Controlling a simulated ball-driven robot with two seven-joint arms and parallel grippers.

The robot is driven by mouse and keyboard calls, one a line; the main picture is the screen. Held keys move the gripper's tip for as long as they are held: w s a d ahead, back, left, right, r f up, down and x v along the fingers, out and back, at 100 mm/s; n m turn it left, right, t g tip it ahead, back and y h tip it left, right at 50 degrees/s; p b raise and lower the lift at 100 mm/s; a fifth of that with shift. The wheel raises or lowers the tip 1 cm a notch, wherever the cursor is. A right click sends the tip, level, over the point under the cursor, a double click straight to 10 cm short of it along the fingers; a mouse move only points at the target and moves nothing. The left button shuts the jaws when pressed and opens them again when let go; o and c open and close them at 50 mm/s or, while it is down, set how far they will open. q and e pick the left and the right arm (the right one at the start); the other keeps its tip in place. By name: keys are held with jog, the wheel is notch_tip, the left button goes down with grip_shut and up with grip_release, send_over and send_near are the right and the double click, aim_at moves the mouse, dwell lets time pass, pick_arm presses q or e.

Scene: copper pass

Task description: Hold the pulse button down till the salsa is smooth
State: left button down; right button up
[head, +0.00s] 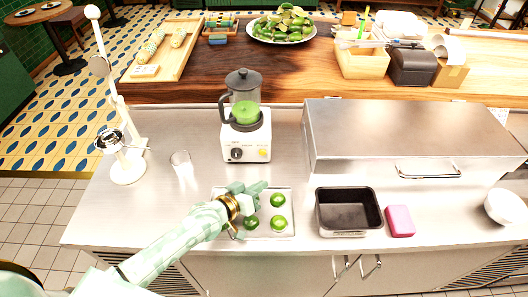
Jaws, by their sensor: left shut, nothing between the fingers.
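The blender's white base (232,140) stands on the steel counter. Its dark-lidded jar (242,90) is upright on it and holds green salsa (245,113); how smooth it is cannot be told. The base front has a black knob (237,154) at left and a small yellow button (263,152) at right. My left gripper (262,186) is shut and empty, in front of and below the base, apart from the button. It is over a tray of limes. My right gripper is not in view.
The shallow tray (288,233) holds several green limes (278,223). A clear glass (181,164) and a white stand (128,168) are at left. A black pan (348,211), a pink block (400,221) and a steel box (400,130) are at right. Limes fill a platter (256,38) behind.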

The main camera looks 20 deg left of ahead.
aim_at(262, 153)
pick_arm(q)
jog(key=shift+w+a+f, duration=0.1)
jog(key=shift+w, duration=0.2)
jog(key=w+b, duration=0.1)
jog(key=w, duration=0.1)
jog(key=w+a+b, duration=0.1)
jog(key=w+b, duration=0.1)
jog(key=w+a+b, duration=0.1)
jog(key=w, duration=0.2)
jog(key=shift+b, duration=0.4)
jog(key=shift+w+a, duration=0.15)
jog(key=shift+w, duration=0.3)
dwell(0.4)
jog(key=shift+w, duration=0.15)
dwell(0.7)
jog(key=shift+w+a+b, duration=0.1)
jog(key=shift+w+b, duration=0.15)
jog(key=shift+b, duration=0.1)
